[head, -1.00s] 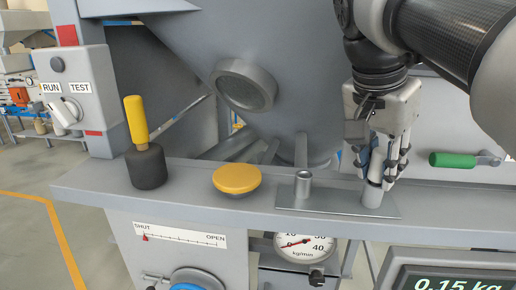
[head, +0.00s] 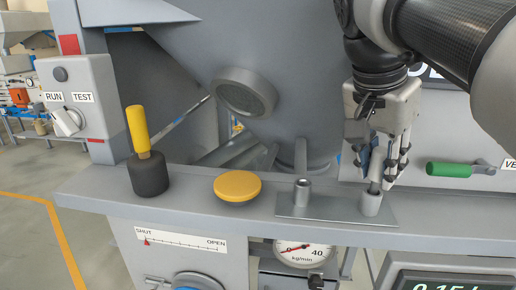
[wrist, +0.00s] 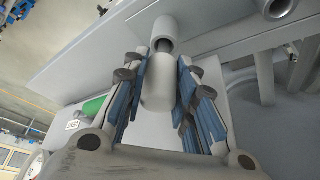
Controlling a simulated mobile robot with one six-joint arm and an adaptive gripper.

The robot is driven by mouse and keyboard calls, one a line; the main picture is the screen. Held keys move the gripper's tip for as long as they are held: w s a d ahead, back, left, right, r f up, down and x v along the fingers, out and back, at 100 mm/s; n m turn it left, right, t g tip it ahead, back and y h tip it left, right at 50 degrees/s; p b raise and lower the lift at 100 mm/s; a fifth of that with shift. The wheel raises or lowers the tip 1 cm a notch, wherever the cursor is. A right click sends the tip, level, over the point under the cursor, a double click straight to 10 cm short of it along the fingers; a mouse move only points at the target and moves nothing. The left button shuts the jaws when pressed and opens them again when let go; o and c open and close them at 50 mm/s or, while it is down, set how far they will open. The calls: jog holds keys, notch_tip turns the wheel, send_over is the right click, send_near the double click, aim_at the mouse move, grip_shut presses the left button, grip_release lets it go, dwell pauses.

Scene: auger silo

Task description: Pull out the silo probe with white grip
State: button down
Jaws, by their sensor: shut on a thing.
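My gripper (head: 384,170) is shut on the white grip of the silo probe, above the right part of the shelf. In the wrist view the pale, rounded grip (wrist: 157,85) lies between the blue finger pads. A short dark rod (wrist: 164,46) runs from the grip into a grey tube (wrist: 163,30). In the head view the fingers hide most of the grip. The rod (head: 375,187) shows between the fingers and the right-hand tube (head: 371,203), so the grip stands a little above the tube's mouth. The rod's lower end is hidden in the tube.
A second, empty-looking tube (head: 302,192) stands left on the same metal plate (head: 334,210). A yellow button (head: 237,186) and a yellow-handled lever (head: 138,130) are farther left. A green handle (head: 449,169) is close on the right. The silo (head: 285,70) rises behind.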

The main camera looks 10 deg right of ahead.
jog(key=shift+r+p, duration=0.75)
jog(key=shift+r, duration=0.4)
jog(key=shift+s+r+p, duration=0.2)
jog(key=shift+s+r, duration=0.05)
jog(key=shift+r, duration=0.8)
jog(key=shift+s+r+p, duration=0.2)
jog(key=shift+r, duration=0.8)
